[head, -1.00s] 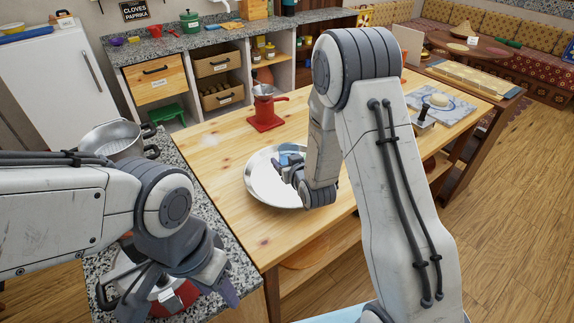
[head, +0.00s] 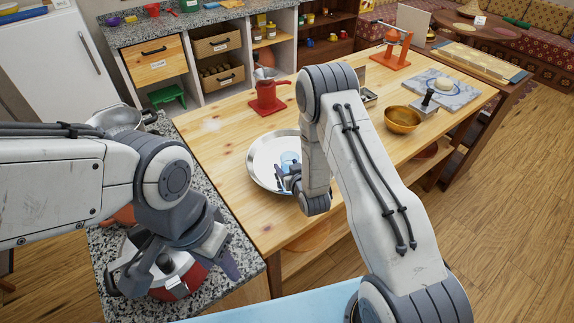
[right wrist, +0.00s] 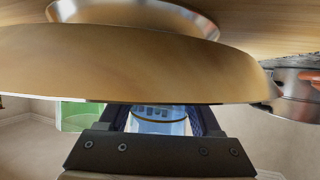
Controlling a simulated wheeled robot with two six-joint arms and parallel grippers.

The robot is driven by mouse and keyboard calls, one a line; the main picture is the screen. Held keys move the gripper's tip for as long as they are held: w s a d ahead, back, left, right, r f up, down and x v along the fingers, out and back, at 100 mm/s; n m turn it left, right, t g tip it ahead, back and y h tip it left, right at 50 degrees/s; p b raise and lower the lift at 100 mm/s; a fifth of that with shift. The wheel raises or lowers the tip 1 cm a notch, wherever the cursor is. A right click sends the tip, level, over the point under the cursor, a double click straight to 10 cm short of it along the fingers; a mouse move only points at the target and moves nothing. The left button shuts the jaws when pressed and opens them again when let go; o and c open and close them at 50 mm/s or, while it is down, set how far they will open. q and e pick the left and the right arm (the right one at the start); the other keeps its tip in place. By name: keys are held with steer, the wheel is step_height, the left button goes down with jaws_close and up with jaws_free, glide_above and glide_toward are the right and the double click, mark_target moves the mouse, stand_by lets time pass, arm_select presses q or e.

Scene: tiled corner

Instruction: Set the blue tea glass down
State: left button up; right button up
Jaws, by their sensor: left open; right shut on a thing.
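The blue tea glass (head: 289,158) shows over the round silver tray (head: 262,172) on the wooden table. My right gripper (head: 287,172) is shut on it; in the right wrist view the glass (right wrist: 158,121) is between the fingers (right wrist: 160,118). In that view the tray's rim (right wrist: 130,60) crosses in front. I cannot tell whether the glass's base touches the tray. My right forearm hides part of the tray's right side. My left gripper (head: 195,262) is open and empty, above the red pot with the metal lid (head: 175,280).
A red coffee grinder (head: 267,95) stands behind the tray. A metal pot (head: 118,117) sits on the speckled counter at left. The table left of the tray is bare.

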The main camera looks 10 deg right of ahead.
steer(key=shift+f, duration=0.15)
steer(key=o, duration=1.5)
steer(key=shift+c, duration=0.2)
